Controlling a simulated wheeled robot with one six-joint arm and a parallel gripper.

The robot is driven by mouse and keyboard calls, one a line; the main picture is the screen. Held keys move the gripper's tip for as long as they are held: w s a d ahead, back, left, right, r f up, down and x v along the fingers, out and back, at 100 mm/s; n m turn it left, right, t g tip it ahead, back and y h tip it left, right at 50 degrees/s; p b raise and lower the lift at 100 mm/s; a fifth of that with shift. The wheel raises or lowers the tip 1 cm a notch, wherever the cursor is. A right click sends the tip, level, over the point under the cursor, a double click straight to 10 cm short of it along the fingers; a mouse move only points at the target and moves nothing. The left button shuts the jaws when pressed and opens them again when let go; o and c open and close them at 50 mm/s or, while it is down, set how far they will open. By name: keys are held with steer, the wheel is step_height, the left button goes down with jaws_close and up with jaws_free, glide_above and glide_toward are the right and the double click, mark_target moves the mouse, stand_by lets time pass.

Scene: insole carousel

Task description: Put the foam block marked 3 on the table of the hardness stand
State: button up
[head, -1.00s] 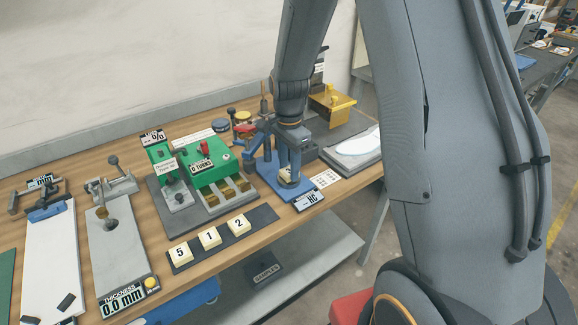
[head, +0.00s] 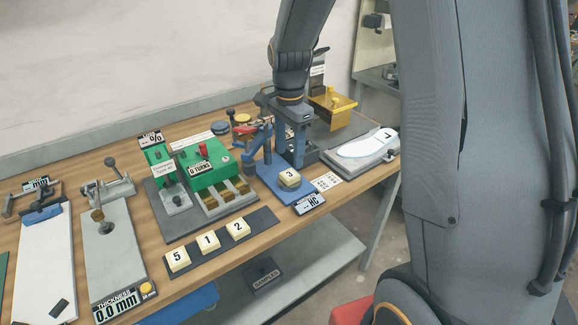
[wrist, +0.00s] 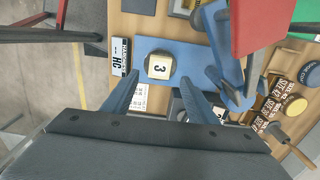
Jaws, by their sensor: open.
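The foam block marked 3 (head: 289,177) lies flat on the small round table of the blue hardness stand (head: 272,181), label up. In the wrist view the block (wrist: 160,66) sits on a dark round disc over the blue base (wrist: 185,47). My gripper (wrist: 157,92) is open, its two blue fingers apart and empty, with the block beyond the fingertips and not touching them.
Blocks marked 5 (head: 178,259), 1 (head: 209,241) and 2 (head: 238,228) stand on a dark strip in front. A green machine (head: 212,165) is left of the stand. A white insole (head: 365,144) lies on a grey plate at right. The stand's red-tipped lever is close to my gripper.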

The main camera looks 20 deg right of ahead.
step_height(320, 180, up, 5)
steer(key=b, duration=0.1)
steer(key=s+f+n, duration=0.3)
steer(key=s+n, duration=0.4)
steer(key=s, duration=0.1)
steer(key=s+f+n+t, duration=0.1)
steer(key=s+f+n, duration=0.2)
steer(key=s+n, duration=0.4)
steer(key=shift+s, duration=1.15)
steer(key=shift+c, duration=0.5)
